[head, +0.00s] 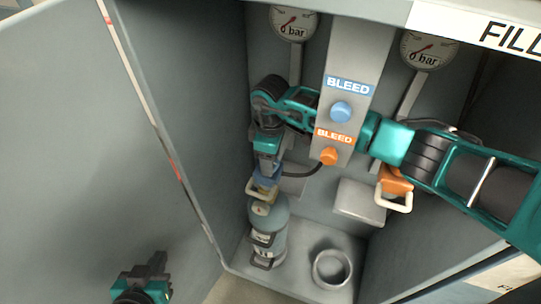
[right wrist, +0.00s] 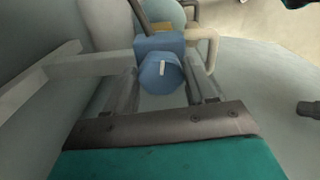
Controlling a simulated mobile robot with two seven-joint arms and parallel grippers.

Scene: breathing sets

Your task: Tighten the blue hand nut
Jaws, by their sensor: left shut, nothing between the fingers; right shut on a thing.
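The blue hand nut (right wrist: 160,72), a round knob with a white mark, sits between the fingers of my right gripper (right wrist: 163,92) in the right wrist view. The right gripper is shut on it. In the head view my right arm reaches across from the right, and the blue fitting (head: 266,172) shows just below its wrist, partly hidden. A grey-blue cylinder (head: 267,222) stands upright below it, with a pale handle loop beside the valve. My left gripper (head: 150,270) is at the bottom left, shut and empty, well apart from the cylinder.
A panel carries a blue BLEED knob (head: 341,111) and an orange BLEED knob (head: 329,156). Two gauges read near 0 bar. An orange fitting (head: 396,181) hangs at right, above an empty ring holder (head: 332,268). The open door (head: 70,150) fills the left.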

